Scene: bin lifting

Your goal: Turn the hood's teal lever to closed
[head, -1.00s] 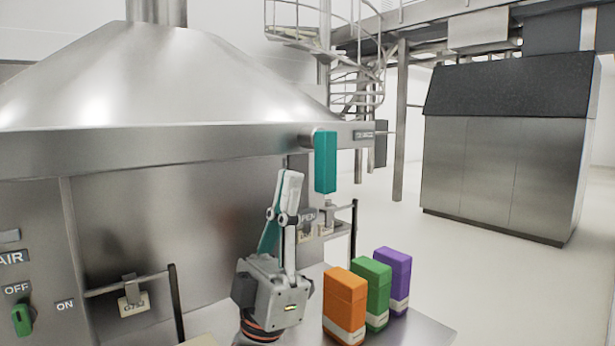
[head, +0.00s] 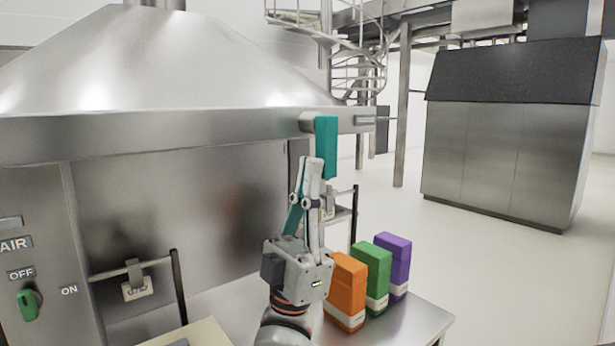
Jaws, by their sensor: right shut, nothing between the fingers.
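The teal lever (head: 327,146) hangs straight down from its round pivot at the front right corner of the steel hood (head: 190,128). My right gripper (head: 312,160) points up, shut and empty, with its fingertips at the lower left of the lever. In the picture the tips overlap the lever's left edge or come very close to it; I cannot tell whether they touch. A small label plate (head: 365,119) sits on the hood rim right of the lever, too small to read. My left gripper is not in view.
Orange (head: 346,290), green (head: 371,275) and purple (head: 394,265) boxes stand on the steel counter (head: 418,318) right of my right gripper. A rail (head: 130,268) and a green switch (head: 28,304) are at the left. Open floor lies to the right, before a large steel cabinet (head: 505,160).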

